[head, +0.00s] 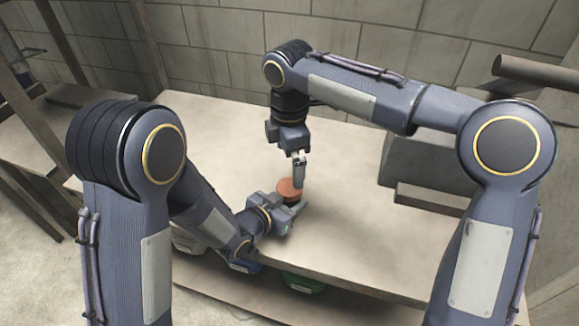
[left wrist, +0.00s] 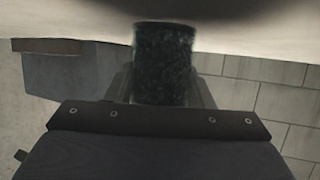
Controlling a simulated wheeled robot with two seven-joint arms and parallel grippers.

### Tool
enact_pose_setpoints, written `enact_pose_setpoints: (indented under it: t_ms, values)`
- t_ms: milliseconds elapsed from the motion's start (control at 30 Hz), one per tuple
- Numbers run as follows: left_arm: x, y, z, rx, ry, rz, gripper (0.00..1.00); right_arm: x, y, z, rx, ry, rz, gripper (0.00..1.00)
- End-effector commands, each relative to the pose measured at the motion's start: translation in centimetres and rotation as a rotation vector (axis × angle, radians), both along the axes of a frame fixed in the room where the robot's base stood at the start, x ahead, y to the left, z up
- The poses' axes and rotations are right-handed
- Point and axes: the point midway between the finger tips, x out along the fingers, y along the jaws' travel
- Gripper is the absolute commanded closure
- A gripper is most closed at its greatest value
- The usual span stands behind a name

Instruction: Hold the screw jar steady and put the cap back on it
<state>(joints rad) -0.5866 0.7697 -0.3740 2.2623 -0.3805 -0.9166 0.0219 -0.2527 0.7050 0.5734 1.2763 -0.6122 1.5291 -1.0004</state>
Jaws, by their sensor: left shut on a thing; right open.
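In the head view a round reddish-brown cap (head: 288,188) sits at the jar's position near the table's front edge; whether it is threaded on cannot be told. The jar is mostly hidden below it there. In the left wrist view the dark, speckled jar (left wrist: 165,62) stands between my left gripper's fingers. My left gripper (head: 293,207) is shut on the jar from the front left, low by the table. My right gripper (head: 298,184) points down from above, open, with its fingers at the cap's right and far side. Contact with the cap cannot be told.
A grey block-like structure (head: 412,165) stands at the table's right. A block wall (head: 220,45) closes the back.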

Motion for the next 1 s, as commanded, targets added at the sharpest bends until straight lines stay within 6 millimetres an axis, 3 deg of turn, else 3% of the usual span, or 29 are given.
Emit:
enact_pose_setpoints:
  t_ms: [100, 300, 500, 767, 800, 1000]
  values:
    - [0.0, 0.0, 0.0, 0.0, 0.0, 0.0, 1.0, 0.0, 0.1, 2.8, 0.002, -0.004, 0.001, 0.0]
    - [0.0, 0.0, 0.0, 0.0, 0.0, 0.0, 1.0, 0.0, 0.1, 6.3, 0.003, -0.002, 0.002, 0.0]
    - [0.0, 0.0, 0.0, 0.0, 0.0, 0.0, 1.0, 0.0, 0.0, 7.8, 0.0, 0.0, 0.0, 0.0]
    - [0.0, 0.0, 0.0, 0.0, 0.0, 0.0, 1.0, 0.0, 0.0, 7.9, 0.0, 0.001, 0.001, 0.0]
    - [0.0, 0.0, 0.0, 0.0, 0.0, 0.0, 0.49, 0.0, 0.0, 7.9, 0.0, 0.001, 0.001, 0.0]
    - [0.0, 0.0, 0.0, 0.0, 0.0, 0.0, 0.27, 0.0, 0.0, 7.9, 0.0, 0.001, 0.001, 0.0]
